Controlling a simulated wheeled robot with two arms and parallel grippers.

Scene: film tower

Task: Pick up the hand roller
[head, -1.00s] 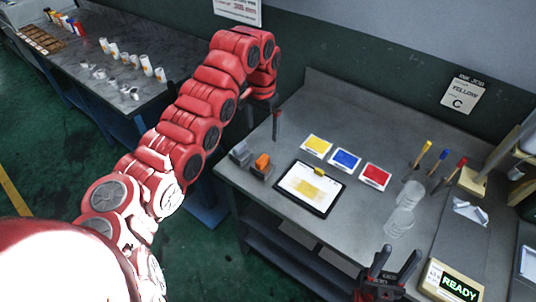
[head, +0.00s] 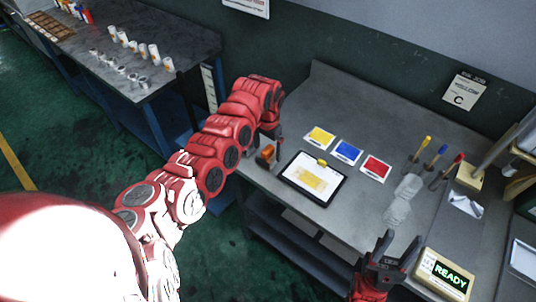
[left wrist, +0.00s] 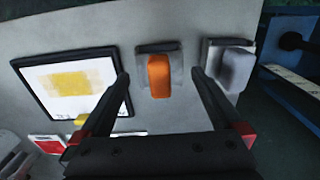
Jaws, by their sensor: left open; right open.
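An orange block-like piece (head: 266,154) sits in a grey holder near the bench's left front edge. It may be the hand roller, but no roller shape is clear. In the left wrist view the orange piece (left wrist: 158,76) lies between the two fingers of my left gripper (left wrist: 160,78), which is open and empty. A grey block (left wrist: 234,68) in a similar holder stands to its right there. My left gripper (head: 272,140) is beside the orange piece in the head view and its arm hides the grey block. My right gripper (head: 402,240) is open and empty above the bench's front.
A black-framed board with a yellow patch (head: 312,180) lies right of the orange piece. Yellow (head: 320,137), blue (head: 347,151) and red (head: 375,168) cards lie behind it. Clear cups (head: 398,210) and a READY display (head: 446,273) stand to the right.

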